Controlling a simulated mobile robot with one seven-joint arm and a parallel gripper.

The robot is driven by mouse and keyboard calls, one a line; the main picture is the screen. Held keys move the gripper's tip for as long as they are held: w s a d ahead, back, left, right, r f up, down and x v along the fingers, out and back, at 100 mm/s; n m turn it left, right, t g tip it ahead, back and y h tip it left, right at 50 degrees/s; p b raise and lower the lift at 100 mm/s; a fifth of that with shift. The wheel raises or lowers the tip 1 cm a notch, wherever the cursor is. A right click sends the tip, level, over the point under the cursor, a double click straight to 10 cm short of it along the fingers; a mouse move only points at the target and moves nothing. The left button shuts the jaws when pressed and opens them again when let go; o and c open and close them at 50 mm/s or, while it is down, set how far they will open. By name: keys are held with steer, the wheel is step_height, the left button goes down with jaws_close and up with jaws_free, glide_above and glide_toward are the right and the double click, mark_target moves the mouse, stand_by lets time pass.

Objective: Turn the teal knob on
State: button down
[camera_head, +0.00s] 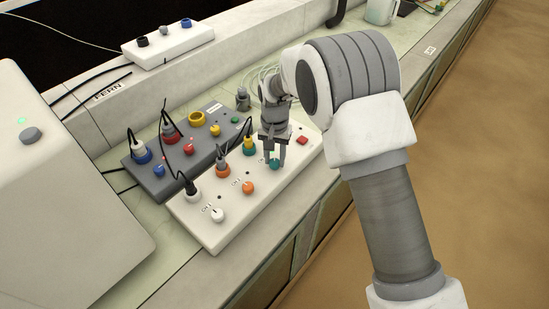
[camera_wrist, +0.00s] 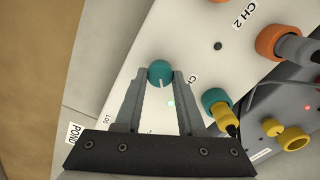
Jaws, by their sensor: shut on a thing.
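The teal knob (camera_head: 274,164) is on the white control box (camera_head: 213,234), towards its right end. In the wrist view the teal knob (camera_wrist: 160,73) has a white pointer line and sits between the tips of my gripper (camera_wrist: 160,82). My gripper (camera_head: 273,157) reaches down from above and is shut on the knob, one finger on each side. A small green light (camera_wrist: 171,103) shows on the panel close to the knob. A teal socket (camera_wrist: 217,104) with a yellow and black plug (camera_wrist: 226,120) in it is beside the right finger.
A white knob (camera_head: 218,215), an orange knob (camera_head: 249,187) and a red button (camera_head: 302,140) are on the same box. A grey box (camera_head: 175,172) with coloured sockets and knobs stands behind it. The bench's front edge is close.

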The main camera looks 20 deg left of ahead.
mark_target(275, 161)
steer(key=m, duration=0.4)
steer(key=shift+r+m, duration=0.1)
steer(key=shift+m, duration=1.9)
steer(key=c, duration=0.5)
jaws_free()
step_height(275, 161, up, 17)
steer(key=p, duration=0.1)
steer(key=shift+r+p, duration=0.15)
steer(key=shift+p, duration=0.15)
steer(key=shift+d+r, duration=0.1)
steer(key=shift+d, duration=0.05)
